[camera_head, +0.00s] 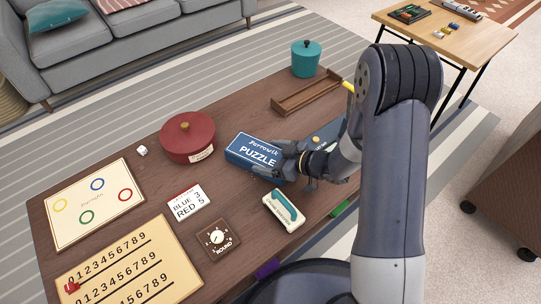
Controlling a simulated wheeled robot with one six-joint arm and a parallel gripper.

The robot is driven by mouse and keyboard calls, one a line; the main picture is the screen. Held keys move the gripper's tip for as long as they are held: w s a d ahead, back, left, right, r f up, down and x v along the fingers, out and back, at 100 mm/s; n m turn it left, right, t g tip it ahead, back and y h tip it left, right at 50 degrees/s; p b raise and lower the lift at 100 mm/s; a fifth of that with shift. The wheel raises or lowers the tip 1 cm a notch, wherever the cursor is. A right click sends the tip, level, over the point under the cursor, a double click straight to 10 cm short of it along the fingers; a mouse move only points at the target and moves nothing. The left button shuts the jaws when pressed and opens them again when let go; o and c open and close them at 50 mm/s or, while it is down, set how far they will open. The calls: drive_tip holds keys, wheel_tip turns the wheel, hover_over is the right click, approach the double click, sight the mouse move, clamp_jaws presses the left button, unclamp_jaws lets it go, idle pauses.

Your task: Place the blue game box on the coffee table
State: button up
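The blue game box (248,148), lettered "PUZZLE", shows near the middle of the brown wooden coffee table (235,107). It lies flat, right of a red lidded pot, and looks to be on or just above the tabletop; I cannot tell which. My gripper (285,160) is at the box's right end, with its fingers overlapping that end in the picture. The fingers hide part of the box, and I cannot tell whether they are closed on it. Another blue item (327,132) shows partly behind my gripper.
The table also bears the red pot (188,139), a teal pot (306,58), a wooden rack (306,92), game boards (95,204), a score card (188,202), a dial (218,239) and a white-and-teal device (283,211). A grey sofa (125,40) and side table (465,35) stand beyond.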

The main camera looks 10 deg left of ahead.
drive_tip(key=shift+o, duration=1.2)
drive_tip(key=shift+r, duration=0.15)
drive_tip(key=shift+d+r, duration=0.2)
drive_tip(key=shift+d, duration=0.05)
drive_tip(key=p+v, duration=0.3)
drive_tip(key=v, duration=0.8)
drive_tip(key=shift+s+d+p, duration=0.15)
drive_tip(key=shift+d+p, duration=0.1)
drive_tip(key=shift+p, duration=0.1)
drive_tip(key=shift+c, duration=0.3)
